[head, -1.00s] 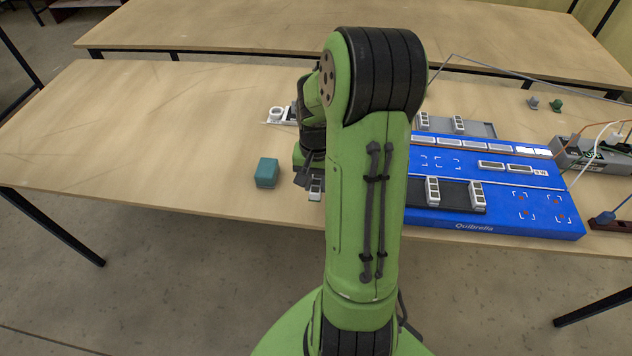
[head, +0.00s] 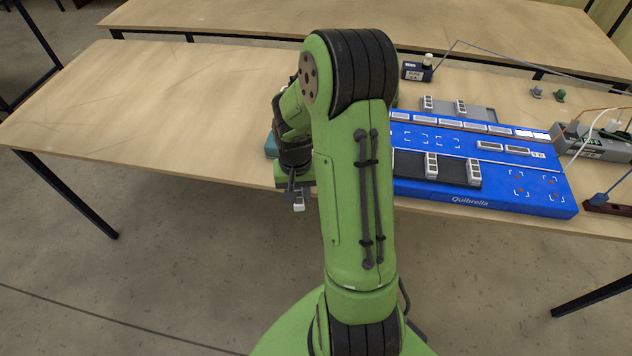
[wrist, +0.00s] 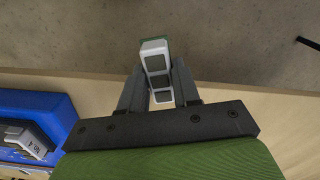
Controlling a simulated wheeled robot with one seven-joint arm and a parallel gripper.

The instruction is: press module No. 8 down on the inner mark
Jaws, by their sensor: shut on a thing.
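My gripper (wrist: 158,84) is shut on a white module with dark window cells (wrist: 154,62) in the wrist view. The held module (head: 299,203) hangs below my gripper in the head view, near the table's front edge; its number is not readable. A blue board (head: 415,201) lies to the right, partly hidden by my arm. White corner marks (head: 433,138) show on its upper part. More corner marks with orange dots (head: 518,186) show at its right end. I cannot tell which is the inner mark. My gripper is apart from the board.
Two upright modules (head: 431,166) (head: 473,172) stand on a dark strip on the board. A grey tray (head: 480,113) with modules lies behind it. A teal block (head: 270,146) is partly hidden by my arm. A grey device with cables (head: 597,146) stands right. The table's left is clear.

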